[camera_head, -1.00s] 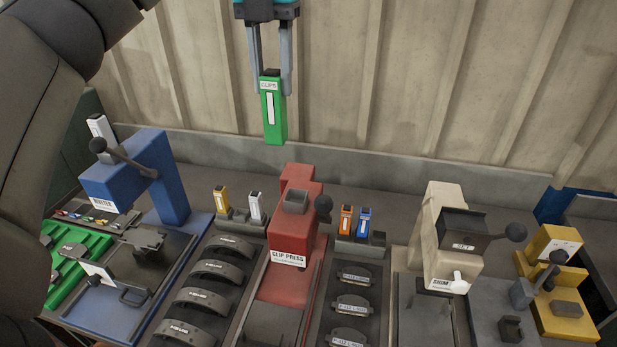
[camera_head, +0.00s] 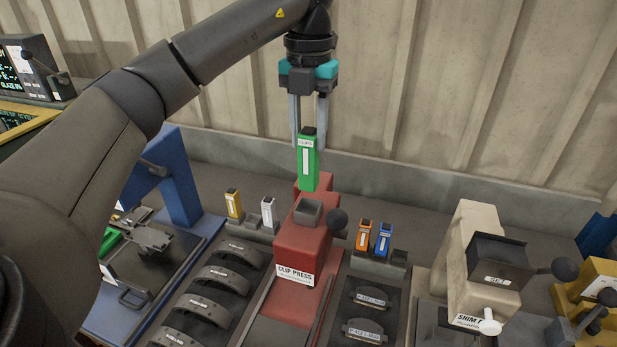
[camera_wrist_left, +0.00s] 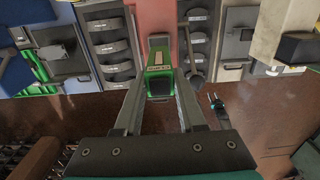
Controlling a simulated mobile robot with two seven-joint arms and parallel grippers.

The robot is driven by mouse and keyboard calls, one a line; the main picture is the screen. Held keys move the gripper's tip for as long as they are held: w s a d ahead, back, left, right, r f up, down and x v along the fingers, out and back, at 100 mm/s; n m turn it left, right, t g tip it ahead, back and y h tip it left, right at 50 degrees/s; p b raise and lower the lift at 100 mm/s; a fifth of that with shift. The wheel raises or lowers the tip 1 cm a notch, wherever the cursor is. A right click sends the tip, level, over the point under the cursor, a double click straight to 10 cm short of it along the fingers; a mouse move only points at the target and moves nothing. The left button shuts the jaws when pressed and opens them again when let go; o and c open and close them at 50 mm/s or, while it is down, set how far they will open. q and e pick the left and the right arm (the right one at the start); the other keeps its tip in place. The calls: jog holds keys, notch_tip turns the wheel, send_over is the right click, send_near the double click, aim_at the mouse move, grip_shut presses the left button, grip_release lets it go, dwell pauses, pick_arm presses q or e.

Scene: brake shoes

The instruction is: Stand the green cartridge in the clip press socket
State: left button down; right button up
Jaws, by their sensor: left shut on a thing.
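The green cartridge (camera_head: 308,165) is upright, with a dark cap and a white label reading CLIPS. My left gripper (camera_head: 309,140) is shut on its upper part and holds it in the air, above and behind the clip press socket in the head view. The cartridge (camera_wrist_left: 159,80) also shows between the fingers in the left wrist view. The red clip press (camera_head: 303,252) stands below, with a grey square socket (camera_head: 308,212) on top. The cartridge's lower end overlaps the back of the red press in the head view; the gap between them is hard to judge.
A yellow cartridge (camera_head: 234,204) and a white one (camera_head: 267,212) stand left of the press. Orange (camera_head: 364,236) and blue (camera_head: 384,239) ones stand right. The press's black-knobbed lever (camera_head: 337,219) sits beside the socket. A blue press (camera_head: 172,180) and a cream shim press (camera_head: 470,255) flank it.

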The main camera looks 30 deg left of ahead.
aim_at(309, 172)
pick_arm(q)
notch_tip(309, 172, down, 3)
jog(key=shift+r, duration=0.1)
notch_tip(309, 172, down, 4)
jog(key=shift+p, duration=0.4)
jog(key=shift+f, duration=0.45)
jog(key=c, duration=1)
grip_release()
jog(key=shift+f, duration=0.2)
jog(key=o, duration=0.5)
jog(key=shift+r, duration=0.1)
